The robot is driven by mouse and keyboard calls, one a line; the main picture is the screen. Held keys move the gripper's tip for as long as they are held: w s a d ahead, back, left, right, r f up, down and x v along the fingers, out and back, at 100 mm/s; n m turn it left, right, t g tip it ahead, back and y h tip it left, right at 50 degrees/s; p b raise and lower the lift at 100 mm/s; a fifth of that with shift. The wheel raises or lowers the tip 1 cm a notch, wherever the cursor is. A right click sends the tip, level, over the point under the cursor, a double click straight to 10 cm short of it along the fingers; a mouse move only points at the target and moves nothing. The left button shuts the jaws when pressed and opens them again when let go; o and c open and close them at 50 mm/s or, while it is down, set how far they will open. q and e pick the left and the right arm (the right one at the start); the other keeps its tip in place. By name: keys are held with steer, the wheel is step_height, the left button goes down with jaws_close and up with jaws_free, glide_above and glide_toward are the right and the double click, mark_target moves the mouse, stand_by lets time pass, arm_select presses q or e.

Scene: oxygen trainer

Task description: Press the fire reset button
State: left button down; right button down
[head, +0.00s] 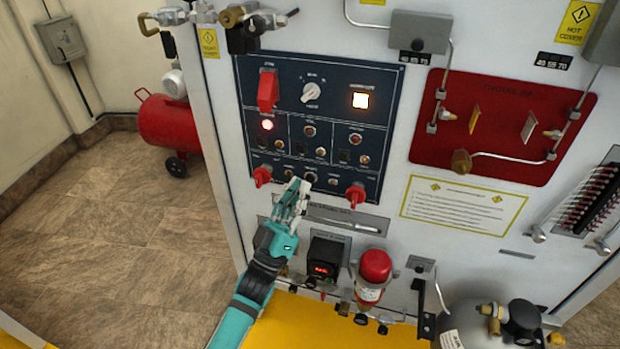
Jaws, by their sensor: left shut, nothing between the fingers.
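The dark blue control panel (390,88) is on the white cabinet, in the upper middle of the head view. It carries a red switch cover (267,92), a selector knob (311,93), a lit square button (360,100), a glowing red lamp (267,125) and rows of small buttons and switches. The labels are too small to read, so I cannot tell which button is the fire reset. My left gripper (297,187) is shut and empty at the panel's lower edge, between two red knobs (262,176) (355,195). It hides part of the bottom row. I cannot tell whether it touches the panel.
Below the panel are a black box with a red display (325,260) and a red-topped cylinder (374,268). A red plate with pipes (500,120) is to the right. A grey tank (480,325) stands at lower right. The floor at left is open, with a red compressor (168,125) behind.

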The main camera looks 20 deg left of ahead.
stand_by(0.7)
arm_select(q)
steer(key=shift+w, duration=0.4)
steer(key=shift+w+b, duration=0.3)
steer(key=shift+w, duration=0.1)
stand_by(0.5)
steer(key=shift+s, duration=0.15)
steer(key=shift+s+p, duration=0.4)
steer(key=shift+s, duration=0.3)
steer(key=s+p, duration=0.2)
steer(key=s, duration=0.3)
stand_by(0.3)
